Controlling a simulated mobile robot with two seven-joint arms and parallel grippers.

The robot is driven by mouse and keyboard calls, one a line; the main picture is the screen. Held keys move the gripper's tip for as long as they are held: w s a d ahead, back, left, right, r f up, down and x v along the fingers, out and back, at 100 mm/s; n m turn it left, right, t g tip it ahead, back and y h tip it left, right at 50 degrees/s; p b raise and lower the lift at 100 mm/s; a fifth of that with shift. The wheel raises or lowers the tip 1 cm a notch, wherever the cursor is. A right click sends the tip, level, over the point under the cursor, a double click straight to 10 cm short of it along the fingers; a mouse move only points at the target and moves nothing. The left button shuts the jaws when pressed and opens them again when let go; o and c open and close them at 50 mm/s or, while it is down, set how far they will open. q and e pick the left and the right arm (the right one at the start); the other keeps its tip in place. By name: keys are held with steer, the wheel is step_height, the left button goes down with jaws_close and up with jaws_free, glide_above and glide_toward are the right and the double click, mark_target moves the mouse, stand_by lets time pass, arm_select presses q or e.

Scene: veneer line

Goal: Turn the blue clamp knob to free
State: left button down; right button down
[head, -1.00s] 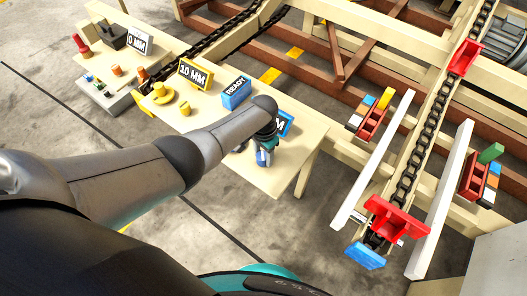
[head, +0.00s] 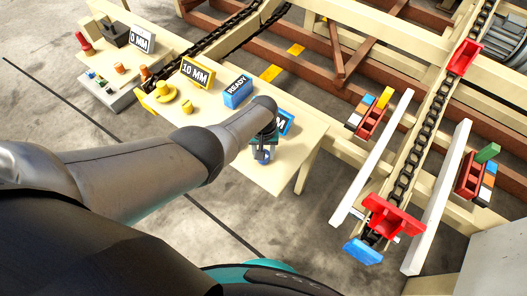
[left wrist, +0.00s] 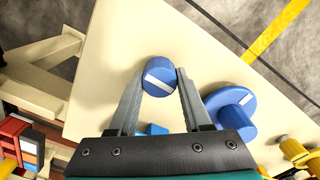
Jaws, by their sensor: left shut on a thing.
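The blue clamp knob (left wrist: 159,77) is a round blue cap with a white line across its top, seen from above in the left wrist view. My left gripper (left wrist: 158,82) has its fingers on either side of the knob and is shut on it. The white line slants down to the right. A larger blue disc (left wrist: 218,103) with a raised blue part and a white mark sits just right of the knob. In the head view my left gripper (head: 264,150) is over the near end of the table, and the arm partly hides the blue parts (head: 262,155). My right gripper is in neither view.
A chain conveyor (head: 420,145) with red carriers runs at right.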

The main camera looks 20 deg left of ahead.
arm_select(q)
steer(key=shift+n, duration=0.3)
steer(key=shift+c, duration=1.7)
jaws_free()
step_height(320, 180, up, 15)
steer(key=p, duration=1)
steer(key=shift+r+p, duration=0.15)
steer(key=shift+p, duration=0.2)
